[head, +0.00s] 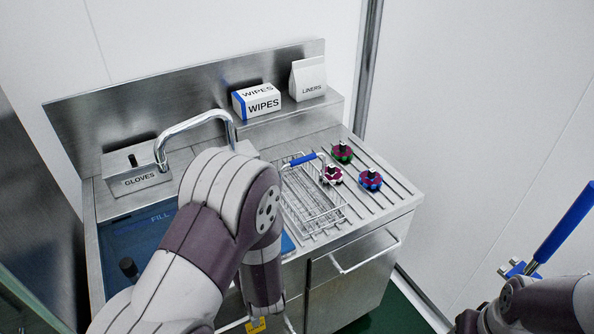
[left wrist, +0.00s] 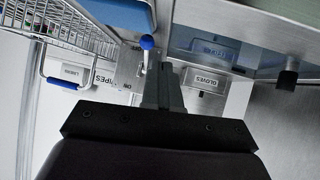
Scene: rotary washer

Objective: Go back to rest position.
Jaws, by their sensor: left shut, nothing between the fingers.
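My left arm reaches across the front of the steel sink unit in the head view, with its wrist pointing down; its fingers do not show clearly there. In the left wrist view my left gripper (left wrist: 163,88) is shut with nothing between its fingers. A blue-knobbed lever (left wrist: 147,43) appears close to the fingertips; I cannot tell whether they touch. My right arm (head: 535,308) shows at the lower right of the head view; its fingers are not visible.
A wire basket (head: 313,213) with a blue handle stands on the ribbed drainboard (head: 375,215), beside several coloured knobbed parts (head: 370,180). A curved tap (head: 195,121) rises behind my left arm. WIPES (head: 258,101), LINERS (head: 308,78) and GLOVES (head: 138,178) boxes line the back. A blue bar (head: 565,222) is near my right arm.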

